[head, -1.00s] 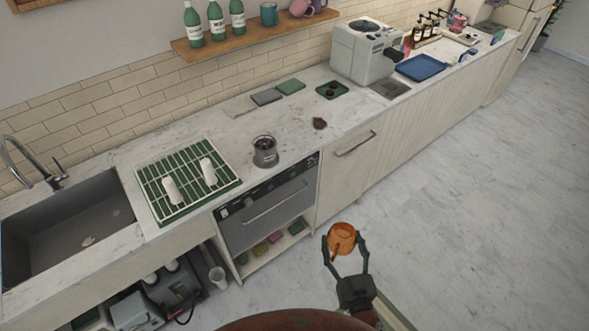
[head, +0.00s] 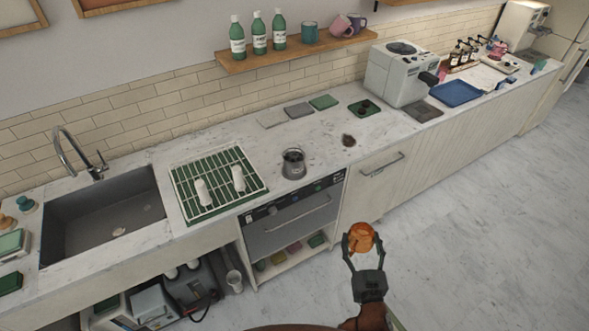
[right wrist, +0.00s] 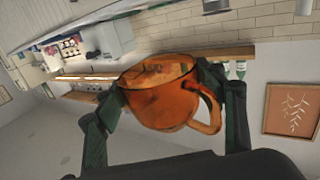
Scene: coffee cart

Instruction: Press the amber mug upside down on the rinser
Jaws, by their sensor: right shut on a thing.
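The amber mug (head: 361,237) is held in front of the counter, over the floor, by my right gripper (head: 363,250), whose fingers close on its sides. The right wrist view shows the mug (right wrist: 165,95) between the fingers, handle to the right. The room appears inverted there and the mug's mouth faces the picture's top, so the mug looks mouth down. A grey round metal device (head: 293,163) stands on the counter near its front edge, apart from the mug. I cannot tell surely whether it is the rinser. My left gripper is not in view.
A green drying rack (head: 252,187) with two white items lies left of the metal device, beside the sink (head: 75,228). A grey machine (head: 401,75) and a blue tray (head: 457,93) are further right. A shelf (head: 240,65) hangs above.

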